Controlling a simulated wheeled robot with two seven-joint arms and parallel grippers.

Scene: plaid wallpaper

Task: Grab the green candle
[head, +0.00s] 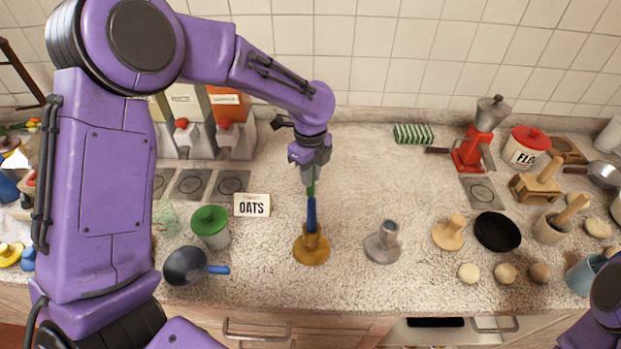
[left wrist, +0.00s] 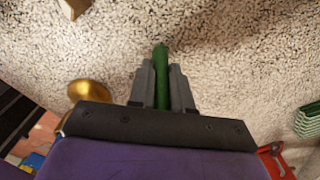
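My left gripper (head: 311,177) points down over the middle of the counter. In the left wrist view its two fingers (left wrist: 162,88) are closed on the sides of the green candle (left wrist: 161,62). In the head view only a short piece of the green candle (head: 311,189) shows below the fingertips; the gripper hides the rest. A blue candle (head: 311,215) stands upright in a brass holder (head: 311,247), just below the green candle in the picture. The brass holder also shows in the left wrist view (left wrist: 90,91). My right gripper is out of view.
An empty grey holder (head: 382,245) stands right of the brass one. A black dish (head: 497,231) and red grinder (head: 472,150) stand right. Counter behind the grey holder is clear.

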